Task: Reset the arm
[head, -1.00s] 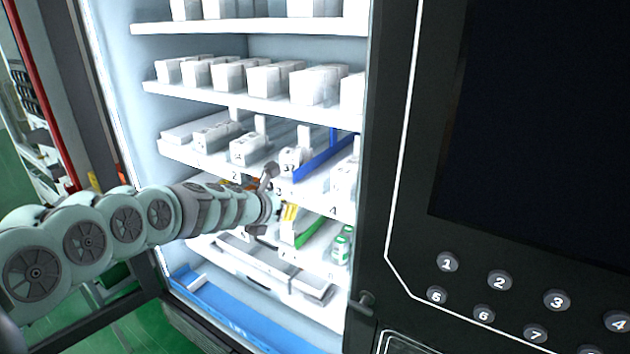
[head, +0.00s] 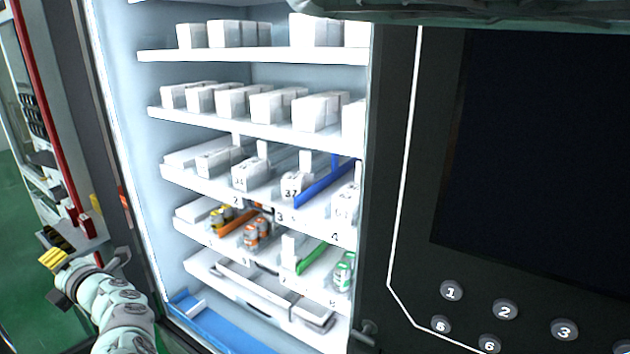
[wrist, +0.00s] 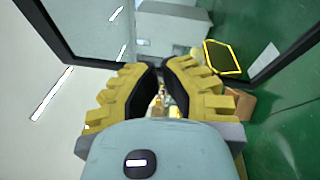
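My gripper (head: 53,259) is at the lower left in the head view, outside the vending cabinet and to the left of its shelves. Its yellow fingers also fill the middle of the wrist view (wrist: 160,66). Their tips meet or nearly meet, and I see nothing held between them. My pale green arm (head: 122,315) is folded at the lower left edge, and part of it is cut off by the frame.
A blue divider (head: 322,186) sticks out. A dark panel with numbered buttons (head: 505,310) stands right. Green floor shows at left.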

